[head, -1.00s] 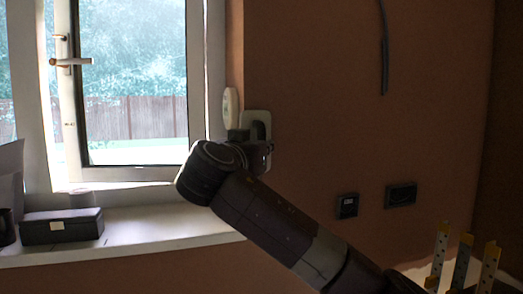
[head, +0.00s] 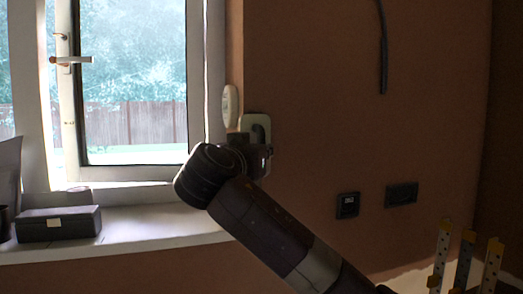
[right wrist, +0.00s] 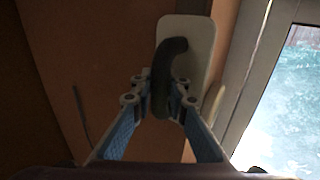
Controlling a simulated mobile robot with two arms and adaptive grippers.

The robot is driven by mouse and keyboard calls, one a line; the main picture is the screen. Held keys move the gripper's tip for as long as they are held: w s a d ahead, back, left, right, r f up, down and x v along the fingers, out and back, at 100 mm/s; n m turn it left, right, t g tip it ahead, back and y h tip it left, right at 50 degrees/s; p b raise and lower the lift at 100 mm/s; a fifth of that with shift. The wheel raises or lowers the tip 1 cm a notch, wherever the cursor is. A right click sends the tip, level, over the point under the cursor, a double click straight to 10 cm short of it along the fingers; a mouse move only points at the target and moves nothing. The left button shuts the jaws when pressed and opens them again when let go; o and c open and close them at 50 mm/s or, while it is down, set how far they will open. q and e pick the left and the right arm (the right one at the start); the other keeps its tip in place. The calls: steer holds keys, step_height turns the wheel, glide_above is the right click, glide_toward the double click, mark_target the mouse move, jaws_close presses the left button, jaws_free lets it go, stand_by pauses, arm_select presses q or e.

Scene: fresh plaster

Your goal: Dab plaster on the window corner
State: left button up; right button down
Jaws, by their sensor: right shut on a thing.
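The window (head: 135,75) is at the left of the head view, with a wall corner (head: 243,60) along its right reveal. My right gripper (right wrist: 158,103) is shut on the dark curved handle (right wrist: 160,75) of a pale flat plastering tool (right wrist: 200,50). In the head view the tool (head: 262,122) is up by the wall at the window's lower right. My arm hides part of the gripper there. I cannot tell whether the tool touches the wall, and no plaster on it can be made out. My left gripper is not in view.
A white oval object (head: 230,107) is close to the tool. A dark box (head: 58,224) stands on the white sill (head: 150,232). Two dark sockets (head: 347,205) (head: 401,194) are on the brown wall, and a grey cable (head: 383,50) hangs above. Upright perforated strips (head: 465,258) show at lower right.

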steer(key=shift+f, duration=0.3)
steer(key=shift+f+b, duration=0.35)
steer(key=shift+b, duration=0.15)
step_height(320, 180, down, 3)
steer(key=shift+r+b, duration=0.15)
steer(key=shift+b, duration=1)
steer(key=shift+f+b, duration=0.95)
steer(key=shift+f, duration=0.15)
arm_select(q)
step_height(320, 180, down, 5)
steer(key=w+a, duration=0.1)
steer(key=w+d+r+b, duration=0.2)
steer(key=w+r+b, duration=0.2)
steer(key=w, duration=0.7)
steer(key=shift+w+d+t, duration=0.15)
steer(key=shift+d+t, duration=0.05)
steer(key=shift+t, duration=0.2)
arm_select(e)
steer(key=shift+w+f, duration=0.1)
steer(key=shift+f, duration=2.75)
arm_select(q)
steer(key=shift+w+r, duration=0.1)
